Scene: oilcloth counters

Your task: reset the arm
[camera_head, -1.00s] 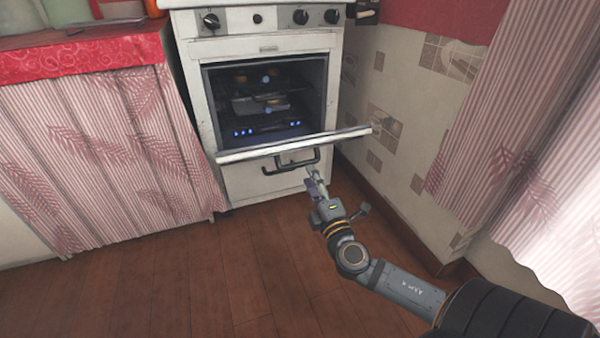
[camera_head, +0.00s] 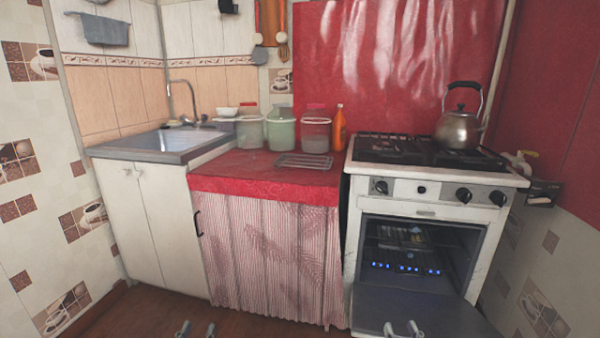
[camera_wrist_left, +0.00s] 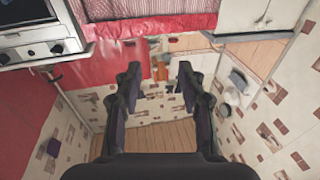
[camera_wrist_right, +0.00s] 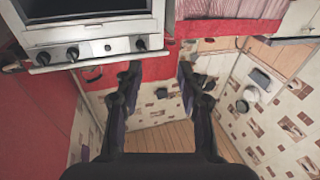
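My left gripper (camera_head: 197,330) shows only as two fingertips at the bottom edge of the head view, over the floor. In the left wrist view it (camera_wrist_left: 160,88) has its fingers spread, with nothing between them. My right gripper (camera_head: 401,329) shows as two fingertips at the bottom edge, in front of the lowered oven door (camera_head: 440,312). In the right wrist view it (camera_wrist_right: 158,88) also has its fingers spread and empty. The rest of both arms is out of the head view.
The stove (camera_head: 425,186) has its oven open and a kettle (camera_head: 459,127) on top. The red-covered counter (camera_head: 262,181) holds several jars, an orange bottle (camera_head: 338,129) and a wire rack (camera_head: 303,161). A sink (camera_head: 165,141) is at left. Floor (camera_head: 140,312) shows in front.

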